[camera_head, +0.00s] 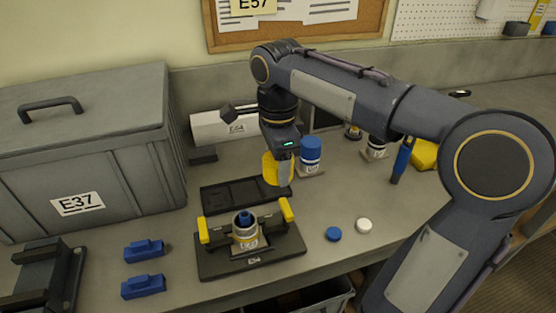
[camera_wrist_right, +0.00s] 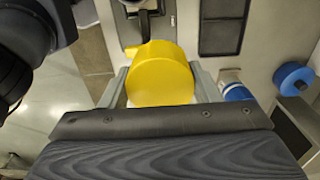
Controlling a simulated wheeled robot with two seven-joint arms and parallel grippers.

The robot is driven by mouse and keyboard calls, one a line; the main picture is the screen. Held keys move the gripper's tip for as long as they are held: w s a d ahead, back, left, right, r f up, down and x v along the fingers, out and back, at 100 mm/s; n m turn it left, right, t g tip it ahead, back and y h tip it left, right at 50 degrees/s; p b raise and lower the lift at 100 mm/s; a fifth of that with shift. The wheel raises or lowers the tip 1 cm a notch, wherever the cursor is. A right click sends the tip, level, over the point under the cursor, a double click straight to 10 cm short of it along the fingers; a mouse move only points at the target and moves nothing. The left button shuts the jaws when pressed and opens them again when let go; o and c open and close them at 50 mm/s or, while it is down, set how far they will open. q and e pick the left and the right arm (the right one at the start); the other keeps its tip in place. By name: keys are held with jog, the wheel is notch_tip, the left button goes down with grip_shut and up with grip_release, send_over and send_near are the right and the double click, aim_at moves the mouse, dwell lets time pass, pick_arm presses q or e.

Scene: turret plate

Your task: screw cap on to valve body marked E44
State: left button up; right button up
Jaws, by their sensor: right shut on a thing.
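My right gripper (camera_head: 284,165) hangs over the bench, shut on a round yellow cap (camera_head: 270,169). In the right wrist view the yellow cap (camera_wrist_right: 160,75) sits between the two grey fingers. In front of it, lower in the head view, a valve body (camera_head: 245,238) with a blue top stands upright in a dark fixture (camera_head: 222,266) with yellow clamp handles. Labels on the body and fixture are too small to read surely. The cap is apart from this body, above and behind it. My left gripper is not in view.
A dark tray (camera_head: 225,198) lies behind the fixture. A loose blue cap (camera_head: 333,234) and white cap (camera_head: 364,225) lie right. Blue blocks (camera_head: 143,287) and a grey E37 case (camera_head: 90,150) are left.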

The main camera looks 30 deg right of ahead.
aim_at(244, 214)
jog(key=a+n+p, duration=0.1)
jog(key=a, duration=0.2)
jog(key=a+f+n+p, duration=0.1)
jog(key=a+n, duration=0.1)
jog(key=s+a+n, duration=0.1)
jog(key=a+n, duration=0.1)
jog(key=a, duration=0.1)
jog(key=shift+a+f+p, duration=0.2)
jog(key=shift+a+p, duration=0.1)
jog(key=shift+p, duration=0.1)
jog(key=shift+a+f+n, duration=0.25)
jog(key=shift+n, duration=0.15)
notch_tip(244, 214, down, 5)
jog(key=b, duration=0.4)
jog(key=shift+b, duration=0.35)
jog(key=shift+f+b, duration=0.5)
jog(key=shift+f, duration=0.25)
jog(key=shift+f, duration=0.2)
jog(key=shift+f, duration=0.25)
